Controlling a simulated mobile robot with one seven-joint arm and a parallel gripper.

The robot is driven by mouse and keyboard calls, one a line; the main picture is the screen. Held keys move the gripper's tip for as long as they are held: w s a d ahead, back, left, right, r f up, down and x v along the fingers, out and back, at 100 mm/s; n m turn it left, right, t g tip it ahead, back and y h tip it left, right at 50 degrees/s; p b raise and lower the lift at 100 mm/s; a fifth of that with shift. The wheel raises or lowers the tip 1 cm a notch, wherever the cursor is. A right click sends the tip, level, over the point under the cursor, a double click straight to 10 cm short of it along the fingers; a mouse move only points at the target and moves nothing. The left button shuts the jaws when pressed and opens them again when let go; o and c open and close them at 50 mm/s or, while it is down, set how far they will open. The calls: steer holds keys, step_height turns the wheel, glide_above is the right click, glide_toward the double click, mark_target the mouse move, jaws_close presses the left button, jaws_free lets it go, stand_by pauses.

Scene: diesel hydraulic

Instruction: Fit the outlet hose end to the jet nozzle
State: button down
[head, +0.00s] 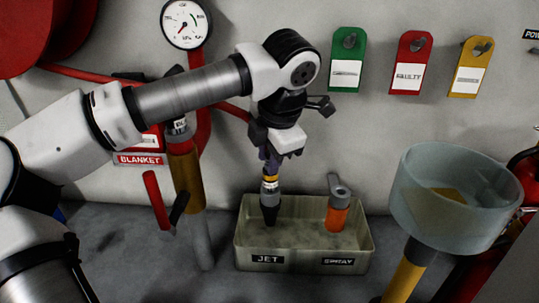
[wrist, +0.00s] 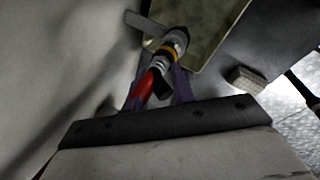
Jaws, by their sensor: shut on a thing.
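My gripper (head: 269,158) points down over the left part of the tray and is shut on the outlet hose end (head: 269,171). In the wrist view the red hose (wrist: 142,90) runs between the fingers (wrist: 158,88) to a grey coupling (wrist: 159,64). The jet nozzle (head: 270,213), with a black tip, stands upright behind the JET label. A yellow band (head: 269,180) shows where hose end and nozzle meet. They are in line and seem to touch; I cannot tell whether they are locked.
The beige tray (head: 300,266) also holds an orange spray nozzle (head: 338,215) with a grey top at right. A clear funnel-like bowl (head: 410,205) stands right of it. Green, red and yellow tags (head: 410,62) and a gauge (head: 186,24) are on the wall.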

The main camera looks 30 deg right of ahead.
steer(key=shift+f, duration=0.15)
steer(key=c, duration=1.1)
jaws_free()
steer(key=v, duration=1.4)
steer(key=shift+w, duration=0.1)
